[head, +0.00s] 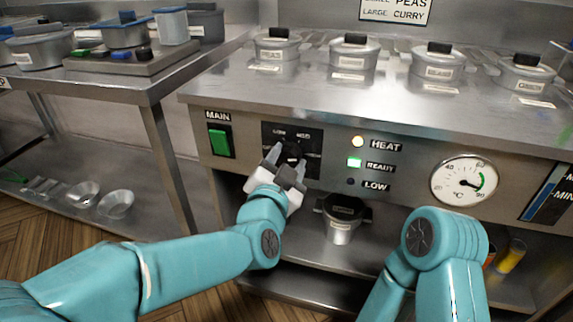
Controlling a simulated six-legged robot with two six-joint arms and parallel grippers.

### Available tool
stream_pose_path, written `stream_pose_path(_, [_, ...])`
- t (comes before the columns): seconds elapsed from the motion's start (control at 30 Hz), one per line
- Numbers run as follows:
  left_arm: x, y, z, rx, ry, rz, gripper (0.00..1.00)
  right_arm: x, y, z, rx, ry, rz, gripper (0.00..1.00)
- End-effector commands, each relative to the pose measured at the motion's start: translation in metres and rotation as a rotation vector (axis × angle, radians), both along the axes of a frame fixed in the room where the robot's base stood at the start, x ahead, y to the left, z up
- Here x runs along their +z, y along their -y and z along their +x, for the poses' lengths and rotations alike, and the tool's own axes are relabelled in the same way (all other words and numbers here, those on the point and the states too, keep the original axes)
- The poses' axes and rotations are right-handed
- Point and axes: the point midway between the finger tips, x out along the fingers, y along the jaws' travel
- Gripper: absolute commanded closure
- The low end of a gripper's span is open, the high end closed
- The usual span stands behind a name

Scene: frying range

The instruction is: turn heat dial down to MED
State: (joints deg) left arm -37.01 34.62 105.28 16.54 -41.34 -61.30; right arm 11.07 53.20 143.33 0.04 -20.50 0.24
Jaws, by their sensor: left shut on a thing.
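The heat dial (291,150) is a black knob on a dark square plate (312,169) on the range's front panel. Labels at the plate's top look like LOW and MED; the knob's pointer is too small to read. My left gripper (287,156) is at the dial, with its two grey fingers shut on the knob from either side. My right arm (445,240) comes in at the lower right; its gripper is not visible.
Left of the dial is a green MAIN switch (219,141). Right are lit HEAT (358,142) and READY (355,162) lamps, a dark LOW lamp (351,181) and a temperature gauge (464,181).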

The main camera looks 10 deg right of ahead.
Motion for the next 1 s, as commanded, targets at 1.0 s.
stream_pose_path(1.0, [-0.001, -0.001, 0.000, 0.000, -0.388, -0.678, 0.81, -0.042, 0.007, 0.018, -0.025, 0.051, -0.011, 1.00])
